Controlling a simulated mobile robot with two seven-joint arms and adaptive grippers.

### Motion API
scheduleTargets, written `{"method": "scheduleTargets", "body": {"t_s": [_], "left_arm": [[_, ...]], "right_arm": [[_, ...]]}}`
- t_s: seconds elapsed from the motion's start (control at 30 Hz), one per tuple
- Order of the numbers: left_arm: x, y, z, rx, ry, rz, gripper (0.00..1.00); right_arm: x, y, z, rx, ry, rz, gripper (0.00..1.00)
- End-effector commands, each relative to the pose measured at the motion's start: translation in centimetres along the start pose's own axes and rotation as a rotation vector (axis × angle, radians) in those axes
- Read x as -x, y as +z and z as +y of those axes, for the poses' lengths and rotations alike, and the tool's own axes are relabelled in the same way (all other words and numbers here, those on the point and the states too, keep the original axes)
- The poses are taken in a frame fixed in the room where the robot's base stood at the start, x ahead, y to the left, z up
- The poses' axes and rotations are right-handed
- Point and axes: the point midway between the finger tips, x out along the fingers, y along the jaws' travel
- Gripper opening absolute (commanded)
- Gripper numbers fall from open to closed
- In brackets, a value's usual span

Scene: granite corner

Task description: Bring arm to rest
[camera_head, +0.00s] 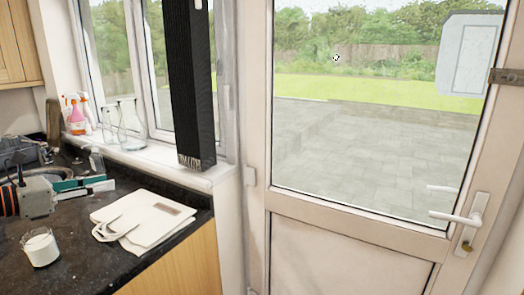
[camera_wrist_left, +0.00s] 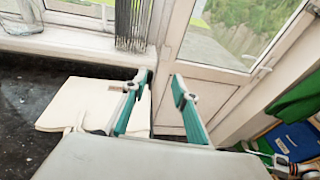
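My left gripper (camera_head: 107,182) reaches in from the left over the dark counter, with teal fingers pointing right. In the left wrist view its two fingers (camera_wrist_left: 162,86) stand apart with nothing between them, so it is open and empty. In the head view it is behind and to the left of a folded cream tote bag (camera_head: 152,220), which lies flat on the counter. The bag also shows in the left wrist view (camera_wrist_left: 75,102), partly hidden by the left finger.
A glass of white liquid (camera_head: 41,249) stands on the counter (camera_head: 85,272) left of the bag. Spray bottles (camera_head: 75,118) and clear glass vessels (camera_head: 130,125) line the windowsill. A black ribbed column (camera_head: 190,85) hangs before the window. A white glazed door (camera_head: 345,240) is right.

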Motion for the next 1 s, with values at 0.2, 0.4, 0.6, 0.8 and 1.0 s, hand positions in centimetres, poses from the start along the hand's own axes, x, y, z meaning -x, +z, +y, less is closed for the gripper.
{"method": "scheduleTargets", "body": {"t_s": [0.2, 0.4, 0.6, 0.8, 1.0], "left_arm": [[-3.9, -4.6, -4.0, 0.271, -0.067, -0.054, 0.28], [-7.1, -10.2, -8.5, 0.646, -0.111, -0.114, 0.28], [-9.0, -18.1, -13.6, 1.180, -0.099, -0.181, 0.28], [-8.6, -27.3, -18.1, 1.747, 0.004, -0.248, 0.28], [-5.8, -37.3, -23.4, 2.301, 0.201, -0.336, 0.28]], "right_arm": [[0.2, 0.5, -0.2, -0.001, -0.002, -0.009, 0.20], [-0.3, -0.4, 0.2, 0.002, 0.003, 0.007, 0.20], [0.0, -0.1, 0.1, 0.000, 0.001, 0.002, 0.20], [0.0, 0.0, 0.0, 0.001, 0.000, 0.001, 0.20], [0.0, 0.0, 0.0, 0.001, 0.000, 0.000, 0.20]]}}
